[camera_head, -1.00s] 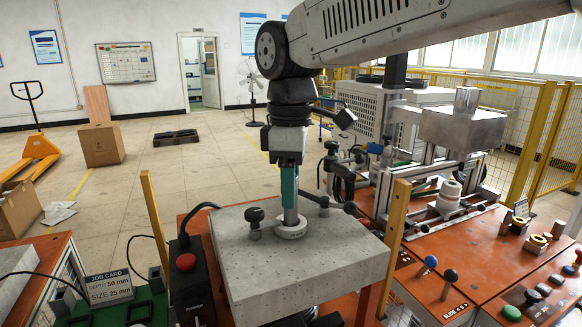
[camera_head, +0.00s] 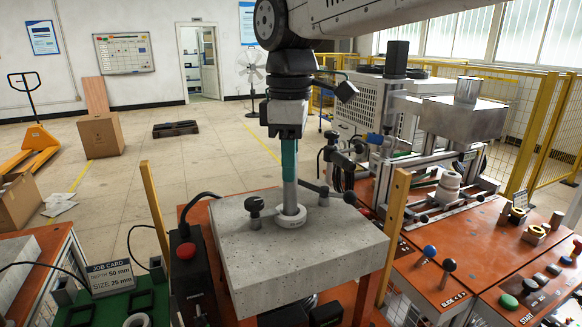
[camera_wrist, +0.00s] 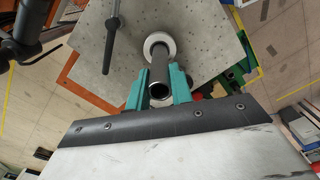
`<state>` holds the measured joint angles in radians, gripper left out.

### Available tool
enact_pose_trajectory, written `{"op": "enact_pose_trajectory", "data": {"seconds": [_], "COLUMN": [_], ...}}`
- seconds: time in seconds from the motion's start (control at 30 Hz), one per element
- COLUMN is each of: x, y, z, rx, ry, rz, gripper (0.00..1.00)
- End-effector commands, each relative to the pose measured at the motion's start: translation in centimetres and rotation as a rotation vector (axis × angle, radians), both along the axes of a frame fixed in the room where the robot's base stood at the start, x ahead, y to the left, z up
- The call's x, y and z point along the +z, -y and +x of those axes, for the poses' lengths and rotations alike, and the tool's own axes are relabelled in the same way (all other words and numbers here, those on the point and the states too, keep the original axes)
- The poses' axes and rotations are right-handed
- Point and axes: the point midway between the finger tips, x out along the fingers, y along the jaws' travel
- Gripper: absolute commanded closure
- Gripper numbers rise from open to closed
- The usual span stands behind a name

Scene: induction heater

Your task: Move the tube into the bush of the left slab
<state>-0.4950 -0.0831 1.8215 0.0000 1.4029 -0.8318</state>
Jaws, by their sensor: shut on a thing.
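My gripper (camera_head: 289,172), with teal fingers, is shut on the grey metal tube (camera_head: 290,196) above the middle slab. The tube is upright. Its lower end meets the white ring-shaped bush (camera_head: 291,217) on the speckled grey slab (camera_head: 330,255); how deep it sits inside is hidden. In the wrist view the tube's hollow upper end (camera_wrist: 157,93) shows between the two fingers, and the white bush (camera_wrist: 160,42) lies around its far end. Part of another grey slab (camera_head: 22,262) shows at the far left edge; no bush is visible on it.
Black clamp knobs (camera_head: 254,205) and a lever (camera_head: 322,191) stand on the middle slab close to the tube. A job card (camera_head: 110,278) stands at left. A press machine (camera_head: 460,118) is at right.

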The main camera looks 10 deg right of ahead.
Motion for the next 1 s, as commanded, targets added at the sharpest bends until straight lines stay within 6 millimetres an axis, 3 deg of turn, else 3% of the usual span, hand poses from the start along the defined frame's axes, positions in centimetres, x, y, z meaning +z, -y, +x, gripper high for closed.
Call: {"op": "enact_pose_trajectory", "data": {"seconds": [1.0], "x": [5.2], "y": [0.0], "z": [0.0], "rx": [0.0], "ry": [0.001], "rz": [0.001], "gripper": [1.0]}}
